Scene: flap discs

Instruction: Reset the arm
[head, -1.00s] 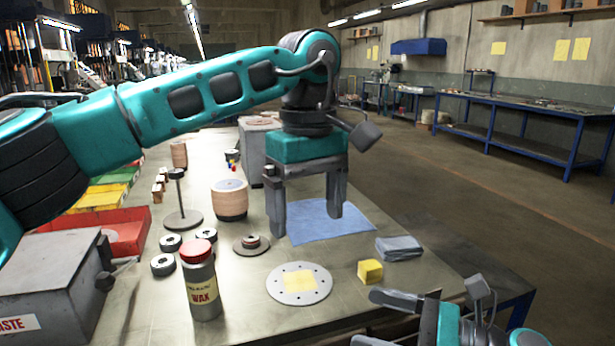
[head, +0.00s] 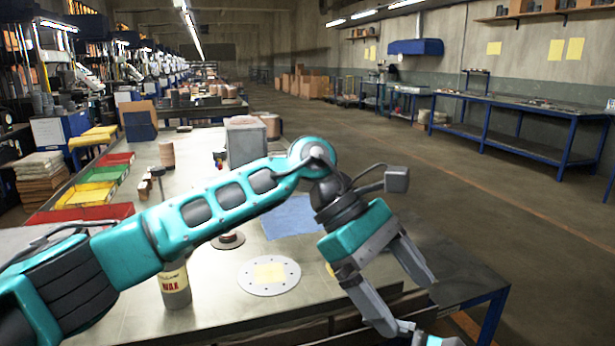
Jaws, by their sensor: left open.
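My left arm reaches in from the left across the workbench (head: 215,315). My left gripper (head: 409,306) hangs tilted past the bench's front right area, its two grey fingers apart with nothing between them. A small part of my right gripper (head: 436,341) shows at the bottom edge, close below the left fingers; its jaws are mostly out of frame or hidden. The wax can (head: 175,288) stands partly behind my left arm.
A blue cloth (head: 290,219) lies behind the arm. A grey box (head: 245,142) stands farther back. Red, yellow and green bins (head: 95,195) line the left side. A small disc stack (head: 228,240) sits near the plate. Open floor lies to the right.

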